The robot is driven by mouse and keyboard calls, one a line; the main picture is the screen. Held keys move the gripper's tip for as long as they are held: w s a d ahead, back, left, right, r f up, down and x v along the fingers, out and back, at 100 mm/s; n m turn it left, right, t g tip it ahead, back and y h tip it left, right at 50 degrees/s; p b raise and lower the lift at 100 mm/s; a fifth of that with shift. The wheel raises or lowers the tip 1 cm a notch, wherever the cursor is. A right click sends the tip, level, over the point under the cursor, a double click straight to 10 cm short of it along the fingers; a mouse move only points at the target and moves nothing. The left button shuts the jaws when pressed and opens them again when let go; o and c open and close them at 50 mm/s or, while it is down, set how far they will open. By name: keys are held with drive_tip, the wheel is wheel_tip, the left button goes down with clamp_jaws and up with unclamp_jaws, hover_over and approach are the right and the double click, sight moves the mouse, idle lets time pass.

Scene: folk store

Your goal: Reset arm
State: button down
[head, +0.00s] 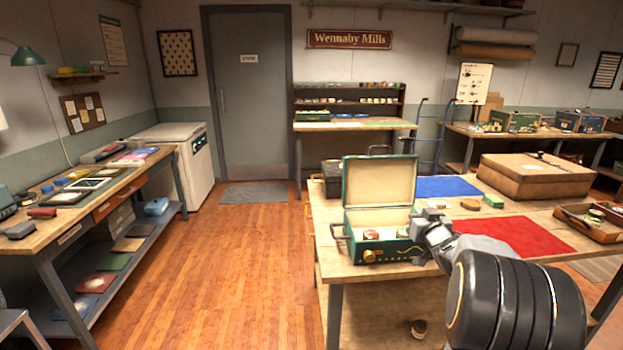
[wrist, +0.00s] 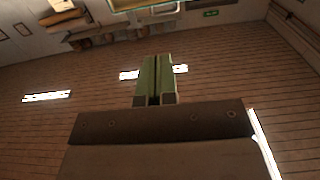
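My gripper (head: 422,226) is at the right side of the open green case (head: 378,247) on the work table, beside the lid's lower right corner. I cannot tell whether it touches the case. In the wrist view the gripper's two greenish fingers (wrist: 155,78) lie side by side with only a thin dark line between them, and no held object shows. The case has a cream-lined lid standing up and a few small round items inside. My dark arm fills the lower right of the head view.
On the work table lie a blue mat (head: 447,187), a red mat (head: 515,236), a brown box (head: 535,176) and a tray of items (head: 590,218). A bench (head: 92,192) stands at left. The wooden floor (head: 240,265) between is clear.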

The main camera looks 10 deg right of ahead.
drive_tip(key=s+f+m+g+h, duration=0.3)
drive_tip(key=s+f+g, duration=0.5)
drive_tip(key=f+g, duration=0.15)
drive_tip(key=s+a+r+n+g+y+p, duration=0.2)
drive_tip(key=s+a+r+p, duration=0.1)
drive_tip(key=s+a, duration=0.6)
drive_tip(key=s+a+r+n+g+y+p, duration=0.2)
drive_tip(key=s+a, duration=0.6)
drive_tip(key=a, duration=1)
drive_tip(key=shift+s+a+r+n+g+y+p, duration=0.15)
drive_tip(key=shift+s+r+n+g+y+p, duration=0.25)
drive_tip(key=shift+y+p, duration=0.35)
